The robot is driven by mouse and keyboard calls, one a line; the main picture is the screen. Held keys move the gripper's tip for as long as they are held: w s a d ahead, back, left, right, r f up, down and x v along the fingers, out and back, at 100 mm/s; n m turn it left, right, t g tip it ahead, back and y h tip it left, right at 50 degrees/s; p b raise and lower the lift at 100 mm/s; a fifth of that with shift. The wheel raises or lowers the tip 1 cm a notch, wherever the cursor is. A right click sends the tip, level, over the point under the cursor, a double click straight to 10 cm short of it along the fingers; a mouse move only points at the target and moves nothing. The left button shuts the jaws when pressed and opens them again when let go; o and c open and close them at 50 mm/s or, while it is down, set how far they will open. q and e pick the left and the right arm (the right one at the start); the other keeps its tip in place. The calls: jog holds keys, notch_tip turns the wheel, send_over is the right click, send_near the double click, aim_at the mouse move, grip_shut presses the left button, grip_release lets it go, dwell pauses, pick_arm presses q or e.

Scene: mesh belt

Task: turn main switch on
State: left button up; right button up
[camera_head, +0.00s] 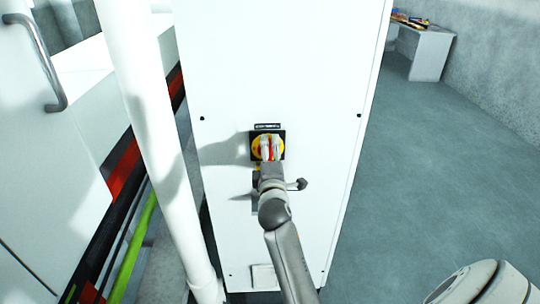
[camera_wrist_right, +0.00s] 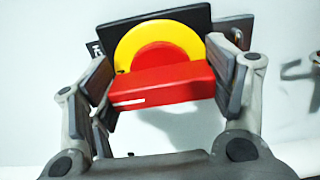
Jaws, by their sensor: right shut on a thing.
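The main switch is a red handle (camera_wrist_right: 160,86) on a yellow disc (camera_wrist_right: 200,42) with a black square plate behind it. In the head view the main switch (camera_head: 255,147) is on the front of a white cabinet, below a small dark label. My right gripper (camera_head: 271,150) reaches it from below. In the wrist view my right gripper (camera_wrist_right: 163,82) has one finger on each side of the red handle and is shut on it. The fingers cover part of the switch in the head view. My left gripper is not in view.
The white cabinet (camera_head: 300,60) stands mid-view. A white pipe (camera_head: 150,110) runs down its left, near a white panel with a grey bar handle (camera_head: 52,75). Grey floor (camera_head: 430,160) is free to the right. A desk (camera_head: 428,52) stands at the back right.

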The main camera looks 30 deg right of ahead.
jog(key=shift+f, duration=0.1)
dwell(0.4)
jog(key=o, duration=1)
